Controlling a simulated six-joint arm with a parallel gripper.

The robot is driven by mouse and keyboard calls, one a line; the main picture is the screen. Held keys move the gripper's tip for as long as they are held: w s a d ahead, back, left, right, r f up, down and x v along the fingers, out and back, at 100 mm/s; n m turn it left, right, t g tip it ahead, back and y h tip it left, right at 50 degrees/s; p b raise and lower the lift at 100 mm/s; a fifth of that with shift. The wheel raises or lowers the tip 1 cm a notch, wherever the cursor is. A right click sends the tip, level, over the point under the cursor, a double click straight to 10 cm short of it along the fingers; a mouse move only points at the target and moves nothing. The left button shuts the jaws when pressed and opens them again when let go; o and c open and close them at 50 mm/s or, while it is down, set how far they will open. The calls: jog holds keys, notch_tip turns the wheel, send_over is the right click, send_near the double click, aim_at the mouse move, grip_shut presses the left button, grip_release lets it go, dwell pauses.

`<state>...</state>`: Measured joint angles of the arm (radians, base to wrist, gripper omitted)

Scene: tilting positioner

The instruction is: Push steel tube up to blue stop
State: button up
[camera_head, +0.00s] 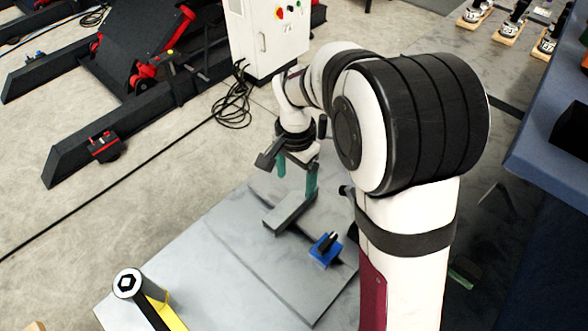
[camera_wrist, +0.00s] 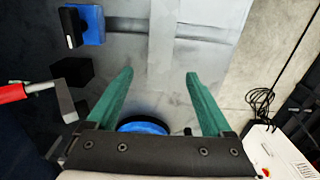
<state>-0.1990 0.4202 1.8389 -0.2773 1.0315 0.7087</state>
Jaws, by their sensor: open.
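The steel tube (camera_head: 287,212) is a short grey square bar lying on the grey tilted plate in the head view. In the wrist view it seems to be the pale strip (camera_wrist: 164,45) running from the top edge down between my fingers. The blue stop (camera_head: 324,250) is a small blue block with a black pin, apart from the tube at its lower right. It also shows at the upper left of the wrist view (camera_wrist: 92,24). My gripper (camera_head: 296,187) is open, its green fingers over the tube's far part. Contact with the tube cannot be told.
The grey plate (camera_head: 220,270) has grooves and bare room left of the tube. A red-handled clamp (camera_wrist: 20,91) and a blue round part (camera_wrist: 143,127) show in the wrist view.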

aim_at(295, 199)
notch_tip(295, 199, down, 8)
jog(key=shift+f, duration=0.2)
grip_shut()
dwell(0.4)
dwell(1.0)
